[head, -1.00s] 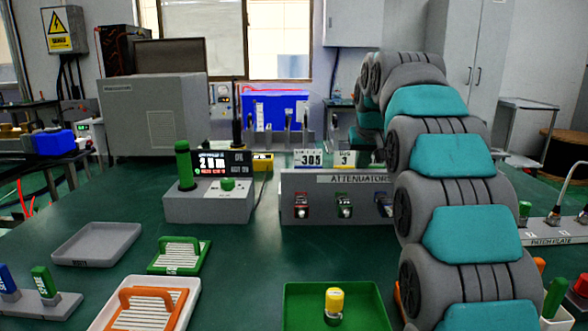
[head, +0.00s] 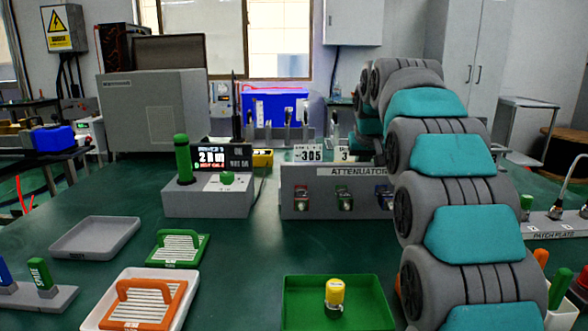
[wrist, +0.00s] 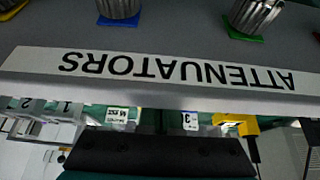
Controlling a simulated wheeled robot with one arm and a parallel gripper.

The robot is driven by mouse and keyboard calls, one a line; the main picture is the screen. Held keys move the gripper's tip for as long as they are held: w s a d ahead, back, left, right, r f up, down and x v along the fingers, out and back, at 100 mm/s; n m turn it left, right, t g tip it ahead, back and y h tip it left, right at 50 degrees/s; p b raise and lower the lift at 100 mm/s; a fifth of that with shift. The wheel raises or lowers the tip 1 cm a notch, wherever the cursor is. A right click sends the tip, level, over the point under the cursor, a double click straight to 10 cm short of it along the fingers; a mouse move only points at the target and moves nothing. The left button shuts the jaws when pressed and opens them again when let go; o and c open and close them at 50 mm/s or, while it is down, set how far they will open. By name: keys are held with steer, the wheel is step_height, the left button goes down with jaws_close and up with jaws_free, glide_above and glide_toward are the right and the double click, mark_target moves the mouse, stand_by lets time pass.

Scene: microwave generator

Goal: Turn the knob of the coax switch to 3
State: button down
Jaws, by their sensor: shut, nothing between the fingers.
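I cannot make out the coax switch or its knob in either view. My arm reaches forward along the right of the head view and hides what stands behind it. In the wrist view, my dark gripper (wrist: 160,118) rises at the bottom middle, shut and empty. The wrist view is upside down, and the panel labelled ATTENUATORS (wrist: 170,72) fills its upper part. That panel (head: 326,208) stands left of my arm in the head view. A small card reading 3 (wrist: 190,121) shows beyond the panel in the wrist view.
A grey box with a display (head: 208,203) stands left of the panel. A green tray (head: 303,317) holding a yellow-topped piece (head: 335,293) lies in front. The patch plate (head: 556,231) is right of my arm. Bare green table lies between the trays and the panel.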

steer(key=shift+w+a, duration=0.1)
steer(key=shift+w, duration=0.1)
stand_by(0.3)
steer(key=shift+a+p, duration=0.7)
steer(key=shift+a, duration=0.1)
steer(key=shift+s, duration=0.4)
step_height(320, 180, up, 6)
stand_by(0.7)
